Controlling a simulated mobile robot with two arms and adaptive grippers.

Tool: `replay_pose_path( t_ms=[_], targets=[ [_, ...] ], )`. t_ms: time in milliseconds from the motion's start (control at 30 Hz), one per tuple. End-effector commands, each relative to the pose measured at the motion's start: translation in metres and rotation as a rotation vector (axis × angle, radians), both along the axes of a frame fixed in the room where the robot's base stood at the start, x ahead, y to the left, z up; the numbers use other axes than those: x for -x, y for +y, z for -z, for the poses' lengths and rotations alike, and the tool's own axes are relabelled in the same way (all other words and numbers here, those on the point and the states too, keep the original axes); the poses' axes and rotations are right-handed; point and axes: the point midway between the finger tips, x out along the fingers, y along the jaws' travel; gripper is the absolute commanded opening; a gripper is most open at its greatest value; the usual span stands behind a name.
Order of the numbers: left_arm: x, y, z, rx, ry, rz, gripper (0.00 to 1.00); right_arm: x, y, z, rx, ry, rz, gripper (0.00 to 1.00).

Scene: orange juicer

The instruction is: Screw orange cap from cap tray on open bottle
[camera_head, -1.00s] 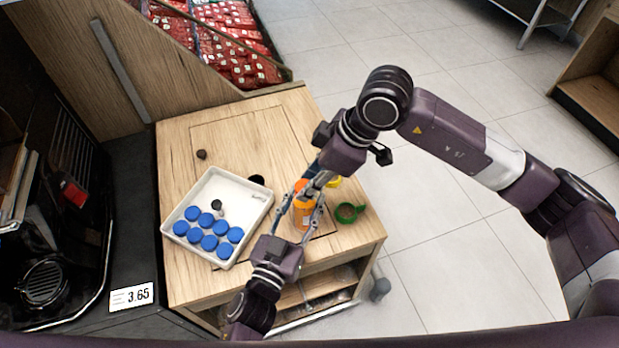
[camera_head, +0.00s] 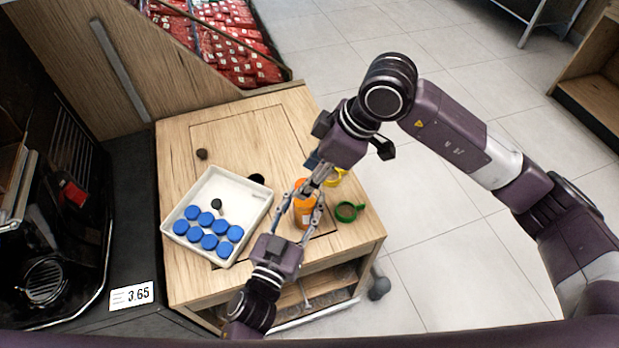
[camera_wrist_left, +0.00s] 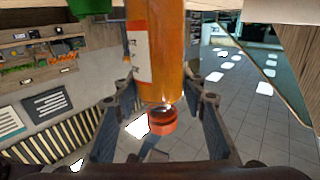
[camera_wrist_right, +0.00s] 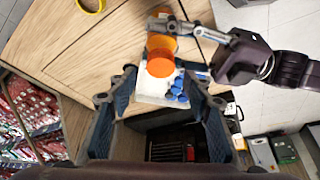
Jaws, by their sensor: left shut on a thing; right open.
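The orange bottle (camera_head: 304,214) stands near the front right of the wooden table. My left gripper (camera_head: 297,205) is shut around its body. In the left wrist view the bottle (camera_wrist_left: 168,50) appears upside down with a white label. An orange cap (camera_wrist_left: 162,122) is at the bottle's mouth end; whether it is threaded on cannot be told. In the right wrist view the cap's round top (camera_wrist_right: 160,66) faces me. My right gripper (camera_head: 316,182) is open above the bottle, and the cap lies between and beyond its fingers. The white cap tray (camera_head: 255,192) holds several blue caps (camera_head: 209,242).
A green ring (camera_head: 348,212) lies to the right of the bottle and a yellow ring (camera_head: 335,178) behind it. Dark round pieces (camera_head: 202,154) lie on the table.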

Motion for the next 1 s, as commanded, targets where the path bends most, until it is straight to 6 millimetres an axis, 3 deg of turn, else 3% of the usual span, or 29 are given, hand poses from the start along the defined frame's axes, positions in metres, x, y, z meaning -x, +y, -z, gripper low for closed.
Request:
replay_pose_path(
  t_ms=[200, 633, 767, 1000],
  targets=[
    [0.000, 0.000, 0.000, 0.000, 0.001, 0.000, 0.00, 0.000, 0.001, -0.023, -0.002, 0.000, 0.000, 0.46],
    [0.000, 0.000, 0.000, 0.000, 0.001, 0.000, 0.00, 0.000, 0.000, -0.025, 0.006, -0.011, -0.032, 0.42],
    [0.000, 0.000, 0.000, 0.000, 0.000, 0.000, 0.00, 0.001, 0.002, -0.026, 0.029, -0.060, -0.159, 0.42],
    [0.000, 0.000, 0.000, 0.000, 0.000, 0.000, 0.00, 0.003, 0.009, -0.028, 0.099, -0.222, -0.601, 0.42]
  ],
)
